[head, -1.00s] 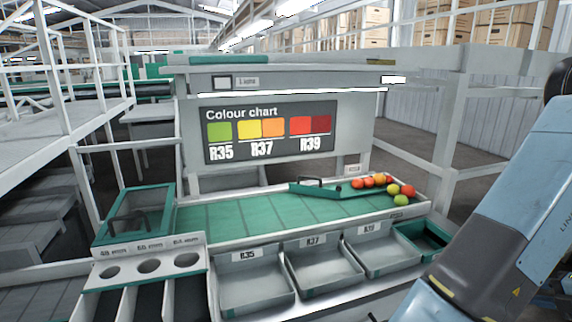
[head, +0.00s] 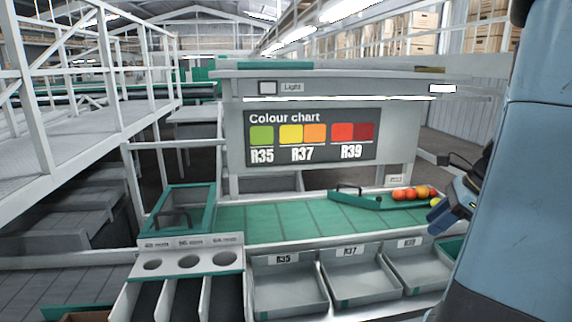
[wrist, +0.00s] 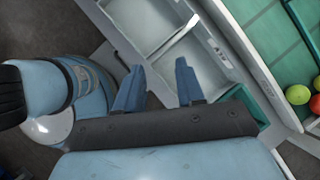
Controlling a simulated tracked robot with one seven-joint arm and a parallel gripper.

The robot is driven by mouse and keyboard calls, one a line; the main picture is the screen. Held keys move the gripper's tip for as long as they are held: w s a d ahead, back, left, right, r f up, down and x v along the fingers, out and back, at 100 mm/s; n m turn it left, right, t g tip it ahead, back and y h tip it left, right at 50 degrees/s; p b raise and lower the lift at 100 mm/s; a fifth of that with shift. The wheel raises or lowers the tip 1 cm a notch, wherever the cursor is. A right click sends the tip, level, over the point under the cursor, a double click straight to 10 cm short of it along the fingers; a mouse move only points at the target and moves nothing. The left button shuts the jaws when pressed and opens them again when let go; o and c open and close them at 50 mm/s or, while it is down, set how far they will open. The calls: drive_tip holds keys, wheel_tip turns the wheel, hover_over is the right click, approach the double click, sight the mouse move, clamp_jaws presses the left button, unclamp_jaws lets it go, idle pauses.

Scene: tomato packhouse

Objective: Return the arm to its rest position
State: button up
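My gripper (wrist: 157,86) shows in the wrist view with its two blue fingers apart and nothing between them. It hangs over the front of the bench, near the grey trays and a green-edged bin (wrist: 248,103). In the head view my gripper (head: 450,218) is partly visible at the right, in front of the bench's right end. My blue arm fills the right side of the head view and hides part of the bench there.
Several tomatoes (head: 411,194) lie at the right of the green sorting surface (head: 270,224). Empty trays R35 (head: 288,290), R37 (head: 362,280) and R39 (head: 417,268) stand along the front. A sizing board with holes (head: 190,255) is at left. A white-railed platform (head: 60,150) stands further left.

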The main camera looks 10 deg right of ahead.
drive_tip(key=s+a+r+n+h, duration=0.2)
drive_tip(key=s+a+r+n, duration=0.1)
drive_tip(key=a+n, duration=0.7)
drive_tip(key=s+a+r+n+t+h, duration=0.1)
drive_tip(key=s+a+r+n, duration=0.3)
drive_tip(key=a+n, duration=0.7)
drive_tip(key=shift+r+n+t+h, duration=0.3)
drive_tip(key=shift+r+n+h, duration=0.6)
drive_tip(key=shift+n, duration=0.6)
